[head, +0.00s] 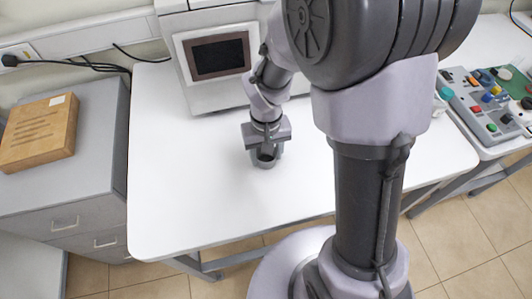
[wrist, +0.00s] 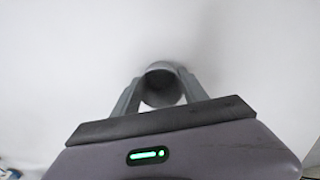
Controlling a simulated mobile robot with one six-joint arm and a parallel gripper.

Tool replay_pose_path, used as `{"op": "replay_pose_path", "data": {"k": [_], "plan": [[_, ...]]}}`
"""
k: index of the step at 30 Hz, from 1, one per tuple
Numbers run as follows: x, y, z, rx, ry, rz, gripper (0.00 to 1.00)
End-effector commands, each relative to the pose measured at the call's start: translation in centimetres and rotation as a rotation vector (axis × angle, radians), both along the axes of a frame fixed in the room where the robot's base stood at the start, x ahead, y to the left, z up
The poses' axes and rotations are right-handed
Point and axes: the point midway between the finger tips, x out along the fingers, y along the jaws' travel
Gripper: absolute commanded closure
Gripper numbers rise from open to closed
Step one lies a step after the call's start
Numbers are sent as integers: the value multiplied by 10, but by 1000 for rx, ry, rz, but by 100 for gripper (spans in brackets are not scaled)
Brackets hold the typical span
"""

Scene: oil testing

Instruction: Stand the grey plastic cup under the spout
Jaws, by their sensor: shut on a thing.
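The grey plastic cup (head: 265,161) is between the fingers of my gripper (head: 266,152), over the white table in front of the machine. In the wrist view the cup (wrist: 162,84) shows its dark open mouth, with one finger of my gripper (wrist: 160,92) on each side of it. My gripper is shut on the cup. I cannot tell whether the cup touches the table. The spout is not visible; my arm hides part of the machine (head: 203,99).
The white table (head: 190,190) is clear to the left and front of the cup. A control panel with coloured buttons (head: 466,84) is at right, behind my arm. Cables run along the back wall.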

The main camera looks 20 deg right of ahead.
Motion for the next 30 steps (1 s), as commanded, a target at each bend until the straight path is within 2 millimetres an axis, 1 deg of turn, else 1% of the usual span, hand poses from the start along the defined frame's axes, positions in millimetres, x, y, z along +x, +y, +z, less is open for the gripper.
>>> {"op": "replay_pose_path", "data": {"k": [3,4,6,7,14,17,20,24,27,30], "plan": [[0,0,-5,0,0,0,88],[0,0,-4,0,0,0,43],[0,0,-3,0,0,0,29],[0,0,-3,0,0,0,27],[0,0,-3,0,0,0,27],[0,0,4,0,0,0,27],[1,0,26,1,-4,-1,27],[1,0,69,1,-5,-1,27],[1,0,95,0,-4,0,27],[0,0,112,0,-3,0,27]]}}
